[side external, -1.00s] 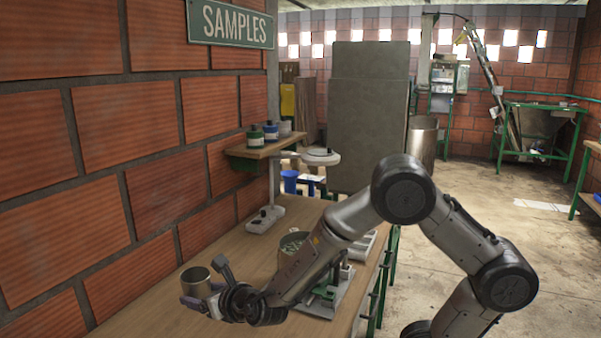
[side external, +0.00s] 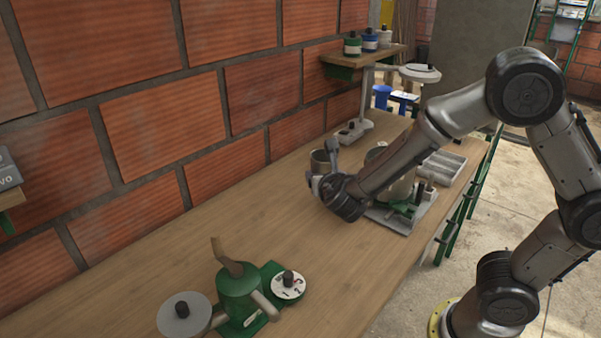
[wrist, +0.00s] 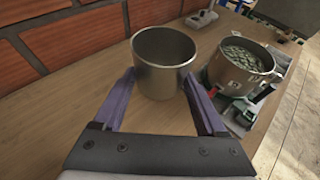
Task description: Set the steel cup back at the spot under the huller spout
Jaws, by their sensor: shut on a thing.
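The steel cup (side external: 320,160) is a plain, open-topped metal cylinder, held upright near the brick wall. In the wrist view the cup (wrist: 163,70) sits between the two purple fingers of my gripper (wrist: 158,88), which is shut on it. My gripper (side external: 322,176) also shows in the side view, with the arm reaching in from the right. I cannot tell whether the cup's base touches the bench. A green machine (side external: 240,294) with a curved handle stands in the foreground of the side view; I cannot tell whether it is the huller.
A steel pot of greenish beans (wrist: 240,65) stands right of the cup on a green-and-grey device (wrist: 240,108). A stand with a round plate (side external: 420,73) is farther back. The wooden bench (side external: 210,220) is clear between the cup and the green machine. A brick wall (side external: 150,130) borders its left.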

